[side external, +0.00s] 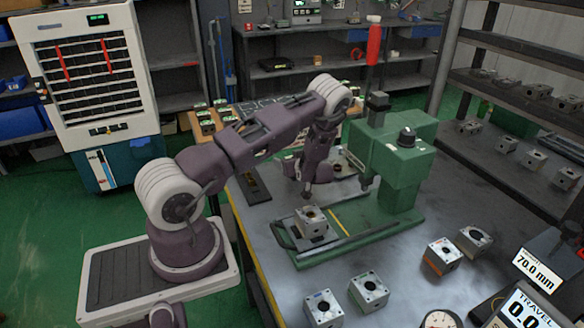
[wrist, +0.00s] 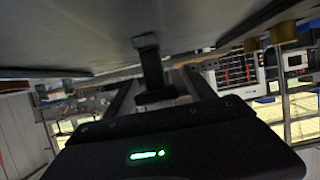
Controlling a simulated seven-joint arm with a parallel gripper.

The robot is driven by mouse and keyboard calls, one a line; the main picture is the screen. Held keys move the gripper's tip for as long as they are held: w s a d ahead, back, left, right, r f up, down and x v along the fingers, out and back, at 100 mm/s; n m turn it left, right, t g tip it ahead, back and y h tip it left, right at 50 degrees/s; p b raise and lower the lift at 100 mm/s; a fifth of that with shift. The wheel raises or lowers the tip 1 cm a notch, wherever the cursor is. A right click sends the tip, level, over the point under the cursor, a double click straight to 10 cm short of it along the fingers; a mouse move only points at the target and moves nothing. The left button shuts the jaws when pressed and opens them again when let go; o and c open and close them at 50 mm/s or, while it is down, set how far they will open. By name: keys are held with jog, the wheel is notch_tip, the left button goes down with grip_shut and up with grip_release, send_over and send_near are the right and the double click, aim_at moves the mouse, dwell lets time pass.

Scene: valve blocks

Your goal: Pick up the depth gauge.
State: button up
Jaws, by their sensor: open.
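My gripper (side external: 306,190) points down beside the green press, close above the valve block (side external: 312,222) in the press fixture. Its fingertips are small and partly lost against the dark parts behind. In the wrist view my gripper (wrist: 162,76) has its two fingers apart. A dark upright piece with a wider end (wrist: 150,68) shows between or beyond them; I cannot tell what it is or whether they touch it. A round white dial (side external: 439,320) at the bottom edge of the side view is cut off. I cannot tell which item is the depth gauge.
The green press (side external: 395,150), with a red-handled lever (side external: 374,45), stands right of my gripper. Several loose valve blocks, one of them orange-marked (side external: 441,257), lie on the bench. Digital readouts (side external: 536,270) stand at the right front. The grey bench is clear between the blocks.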

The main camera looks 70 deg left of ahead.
grip_shut()
dwell(0.3)
